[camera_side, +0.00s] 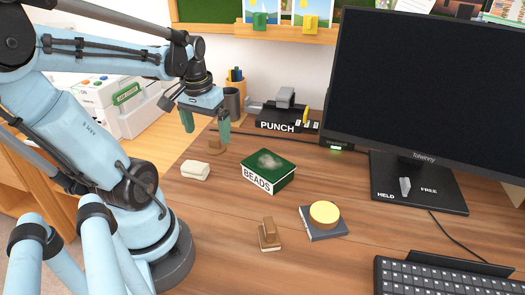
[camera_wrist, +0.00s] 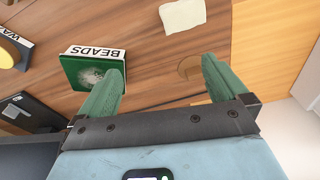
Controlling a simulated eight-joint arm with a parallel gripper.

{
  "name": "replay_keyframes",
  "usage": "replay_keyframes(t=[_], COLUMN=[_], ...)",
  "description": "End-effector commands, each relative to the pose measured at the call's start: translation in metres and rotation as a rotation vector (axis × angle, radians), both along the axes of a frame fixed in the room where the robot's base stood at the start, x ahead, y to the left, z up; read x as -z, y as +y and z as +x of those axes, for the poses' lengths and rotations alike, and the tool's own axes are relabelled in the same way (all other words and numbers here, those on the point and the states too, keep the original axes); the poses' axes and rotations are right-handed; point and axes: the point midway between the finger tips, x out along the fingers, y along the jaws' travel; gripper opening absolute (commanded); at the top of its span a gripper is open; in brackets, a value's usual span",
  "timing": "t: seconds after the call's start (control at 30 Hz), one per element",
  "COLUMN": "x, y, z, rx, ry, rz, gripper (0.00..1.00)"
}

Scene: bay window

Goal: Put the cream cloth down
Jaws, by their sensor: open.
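The cream cloth (camera_side: 195,170) lies on the wooden desk, left of the green BEADS box, as a small folded pad. In the wrist view the cloth (camera_wrist: 182,16) is at the top edge, beyond the fingertips and apart from them. My gripper (camera_side: 206,126) is above the desk, behind the cloth and the box. Its two green fingers are apart with nothing between them, as the wrist view of the gripper (camera_wrist: 162,66) also shows.
The BEADS box (camera_side: 267,172) stands mid-desk, with a round wooden piece (camera_side: 216,146) behind it. A yellow disc (camera_side: 324,213) on a dark block and a wooden stamp-like piece (camera_side: 268,236) are in front. The punch (camera_side: 284,122) and monitor (camera_side: 430,90) stand behind. Bare desk surrounds the cloth.

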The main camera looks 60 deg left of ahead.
Motion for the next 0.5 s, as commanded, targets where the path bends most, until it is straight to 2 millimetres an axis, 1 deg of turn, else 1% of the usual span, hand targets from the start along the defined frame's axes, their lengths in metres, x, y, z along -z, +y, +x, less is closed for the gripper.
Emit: replay_keyframes(t=[0.03,0.1,0.17,0.2,0.27,0.3,0.4,0.5], x=[0.0,-0.001,-0.003,-0.004,-0.006,-0.007,-0.01,-0.013], y=[-0.017,-0.039,-0.059,-0.073,-0.095,-0.11,-0.142,-0.166], z=[0.016,0.036,0.051,0.06,0.071,0.077,0.088,0.094], rx=[0.076,0.167,0.242,0.293,0.367,0.412,0.509,0.576], ry=[-0.036,-0.096,-0.152,-0.19,-0.25,-0.288,-0.374,-0.438], rz=[0.029,0.069,0.096,0.112,0.129,0.137,0.147,0.148], gripper=[1.0,1.0,1.0,1.0,1.0,1.0,1.0,1.0])
